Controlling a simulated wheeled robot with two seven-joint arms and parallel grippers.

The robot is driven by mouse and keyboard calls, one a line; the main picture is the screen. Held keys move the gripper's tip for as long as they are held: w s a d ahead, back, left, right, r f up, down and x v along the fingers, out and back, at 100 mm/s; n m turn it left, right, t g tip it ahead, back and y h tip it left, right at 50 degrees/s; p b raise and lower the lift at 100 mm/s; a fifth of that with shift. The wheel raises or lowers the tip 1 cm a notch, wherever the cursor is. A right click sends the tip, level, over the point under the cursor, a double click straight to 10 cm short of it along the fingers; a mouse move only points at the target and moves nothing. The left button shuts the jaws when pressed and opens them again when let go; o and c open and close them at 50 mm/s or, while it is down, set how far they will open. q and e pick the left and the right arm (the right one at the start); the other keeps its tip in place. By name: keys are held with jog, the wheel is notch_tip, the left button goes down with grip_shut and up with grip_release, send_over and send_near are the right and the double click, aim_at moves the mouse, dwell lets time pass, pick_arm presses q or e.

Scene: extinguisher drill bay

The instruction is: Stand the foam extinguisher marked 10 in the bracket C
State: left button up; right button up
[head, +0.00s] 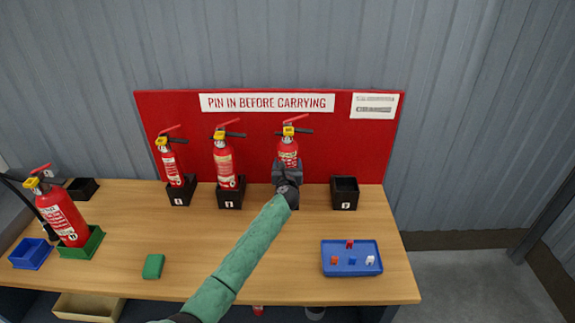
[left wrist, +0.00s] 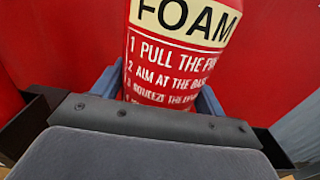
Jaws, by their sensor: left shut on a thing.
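A red foam extinguisher (head: 289,152) with a yellow collar and black lever stands upright at the back of the bench, third in the row. My left gripper (head: 286,170) is shut on its lower body. In the left wrist view its label reads FOAM (left wrist: 185,20), with blue-grey fingers on both sides; no 10 is readable. The gripper hides the extinguisher's base and most of the third bracket place. Dark bracket-like walls (left wrist: 22,130) show low at both sides in the left wrist view. I cannot tell whether the base rests in the bracket. My right gripper is not in view.
Two extinguishers (head: 173,166) (head: 224,163) stand in black brackets to the left. An empty black bracket (head: 344,204) is to the right. Another extinguisher (head: 62,215) stands in a green holder (head: 92,244). A blue tray (head: 338,269) with small pieces and a green block (head: 153,266) lie in front.

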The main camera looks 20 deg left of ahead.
pick_arm(q)
jog(key=shift+f+b, duration=0.45)
jog(key=shift+f, duration=0.05)
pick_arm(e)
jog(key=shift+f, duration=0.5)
pick_arm(q)
jog(key=o, duration=1.6)
jog(key=shift+c, duration=0.2)
jog(key=b+v, duration=0.2)
jog(key=v, duration=0.6)
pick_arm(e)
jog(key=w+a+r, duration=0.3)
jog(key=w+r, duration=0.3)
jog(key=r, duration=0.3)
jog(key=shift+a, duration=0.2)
